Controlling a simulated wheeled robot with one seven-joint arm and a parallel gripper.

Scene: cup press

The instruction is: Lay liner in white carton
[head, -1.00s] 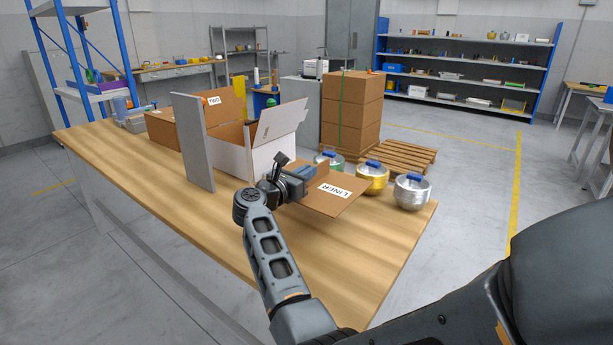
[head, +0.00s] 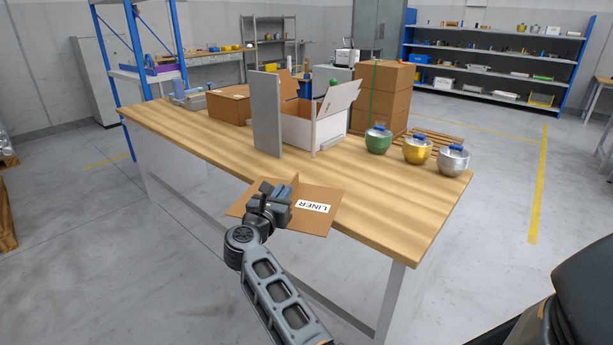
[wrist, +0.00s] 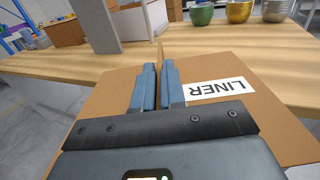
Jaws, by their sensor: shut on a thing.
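My gripper (head: 281,192) is shut on the liner (head: 325,197), a flat brown cardboard sheet with an upright fin and a white label reading LINER. It is held level in front of the table's near edge. In the wrist view the blue fingers (wrist: 157,88) pinch the fin, and the sheet (wrist: 240,118) spreads to both sides. The white carton (head: 297,131) stands open on the table, beyond the liner, with flaps raised. It also shows in the wrist view (wrist: 140,24), partly hidden by a grey panel. Its inside is mostly hidden.
The upright grey panel (head: 267,115) stands left of the white carton. A brown carton (head: 229,106) is behind it. Green (head: 378,141), gold (head: 417,151) and silver (head: 453,161) pots line the right side. The table's (head: 370,205) front right is clear.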

